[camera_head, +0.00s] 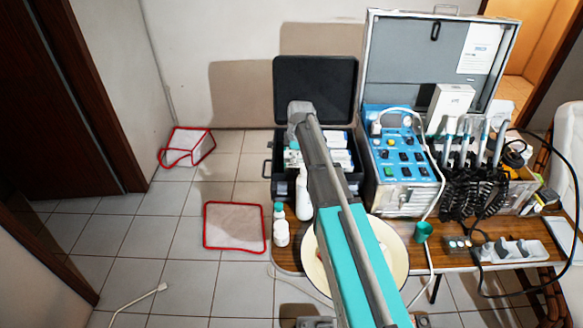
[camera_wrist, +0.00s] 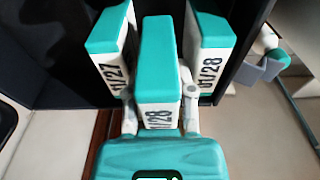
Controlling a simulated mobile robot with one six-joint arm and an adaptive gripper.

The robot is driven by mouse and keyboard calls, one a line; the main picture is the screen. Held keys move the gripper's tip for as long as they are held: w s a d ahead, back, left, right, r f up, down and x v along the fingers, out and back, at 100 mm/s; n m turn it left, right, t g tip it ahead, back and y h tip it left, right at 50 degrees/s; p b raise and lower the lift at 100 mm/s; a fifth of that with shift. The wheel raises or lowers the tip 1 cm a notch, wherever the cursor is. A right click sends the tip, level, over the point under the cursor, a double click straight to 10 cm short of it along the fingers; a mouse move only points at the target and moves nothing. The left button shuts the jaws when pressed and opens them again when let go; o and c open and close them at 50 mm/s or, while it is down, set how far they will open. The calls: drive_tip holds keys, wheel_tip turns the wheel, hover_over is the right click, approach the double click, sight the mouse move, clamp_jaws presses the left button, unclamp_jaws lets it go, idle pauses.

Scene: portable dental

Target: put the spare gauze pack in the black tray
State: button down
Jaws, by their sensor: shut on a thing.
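My gripper (camera_wrist: 160,108) shows in the wrist view, its pale fingers shut on the sides of a white pack with a teal top (camera_wrist: 160,60), marked with "28". Two similar packs stand close by: a left pack (camera_wrist: 108,50) marked "1/27" and a right pack (camera_wrist: 210,45) ending in "/28". In the head view, an open black case (camera_head: 268,186) holds several white and teal packs (camera_head: 340,157). I cannot single out a separate black tray. My arm hides the gripper and part of the case there.
White bottles (camera_head: 281,230) stand by the case's front left. A cream basin (camera_head: 399,240) lies in front, partly under my arm. A blue control unit (camera_head: 402,160) and hanging cables crowd the right. Red-edged cloth items (camera_head: 235,226) lie on the floor at left.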

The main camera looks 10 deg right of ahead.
drive_tip(key=shift+f+b, duration=1.9)
drive_tip(key=shift+f, duration=0.2)
drive_tip(key=c, duration=0.7)
unclamp_jaws()
drive_tip(key=shift+r, duration=0.1)
drive_tip(key=shift+c, duration=0.2)
drive_tip(key=shift+r, duration=0.15)
drive_tip(key=r+p, duration=0.4)
drive_tip(key=d+r+p, duration=0.1)
drive_tip(key=r+p, duration=0.7)
drive_tip(key=shift+s+d, duration=0.15)
drive_tip(key=shift+d, duration=0.05)
